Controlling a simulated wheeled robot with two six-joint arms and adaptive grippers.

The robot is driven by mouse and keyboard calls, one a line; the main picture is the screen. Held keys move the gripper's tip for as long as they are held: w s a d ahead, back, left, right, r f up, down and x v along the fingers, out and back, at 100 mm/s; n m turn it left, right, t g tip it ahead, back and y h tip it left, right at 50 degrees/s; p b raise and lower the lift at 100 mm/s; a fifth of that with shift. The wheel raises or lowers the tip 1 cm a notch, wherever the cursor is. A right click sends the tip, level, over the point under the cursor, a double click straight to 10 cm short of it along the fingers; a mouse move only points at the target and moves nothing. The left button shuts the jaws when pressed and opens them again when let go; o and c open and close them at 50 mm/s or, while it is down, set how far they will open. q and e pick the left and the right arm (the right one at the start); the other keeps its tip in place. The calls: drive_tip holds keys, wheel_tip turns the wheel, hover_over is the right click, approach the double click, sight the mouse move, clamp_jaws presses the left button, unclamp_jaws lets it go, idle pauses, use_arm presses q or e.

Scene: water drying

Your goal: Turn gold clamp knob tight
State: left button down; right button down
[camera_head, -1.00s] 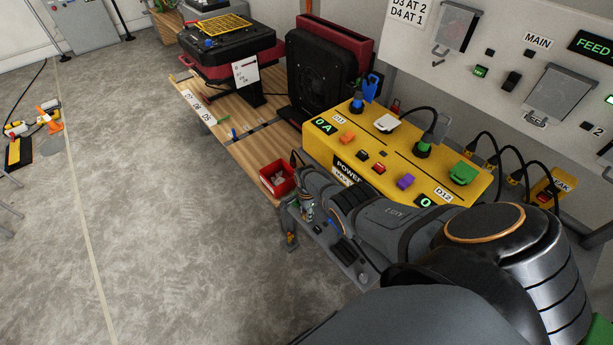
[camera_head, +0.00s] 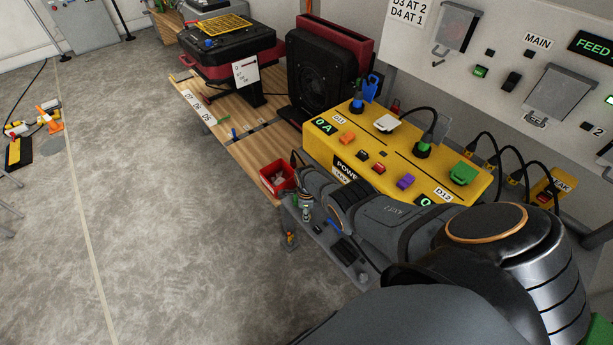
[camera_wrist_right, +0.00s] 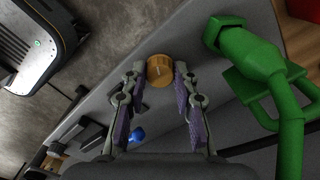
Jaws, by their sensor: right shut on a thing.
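The gold clamp knob (camera_wrist_right: 160,70) is round and ridged with a pale mark on its face, in the upper middle of the right wrist view. My right gripper (camera_wrist_right: 159,77) is shut on it, one fingertip on each side. In the head view my right arm reaches from the lower right to the small grey shelf (camera_head: 347,262), and its fingers and the knob are too small to make out. A green handle-like fitting (camera_wrist_right: 247,50) with a green hose stands right of the knob in the wrist view. My left gripper shows in neither view.
A yellow power box (camera_head: 440,200) with coloured plugs stands just beyond my right arm. A red bin (camera_head: 278,178) sits at the wooden bench's (camera_head: 222,130) near end. Blue and dark parts lie on the grey shelf.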

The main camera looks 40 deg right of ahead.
idle(0.3)
drive_tip(key=c, duration=1)
unclamp_jaws()
drive_tip(key=shift+w+r, duration=0.1)
drive_tip(key=shift+r, duration=0.35)
wheel_tip(320, 180, up, 11)
drive_tip(key=shift+r, duration=0.1)
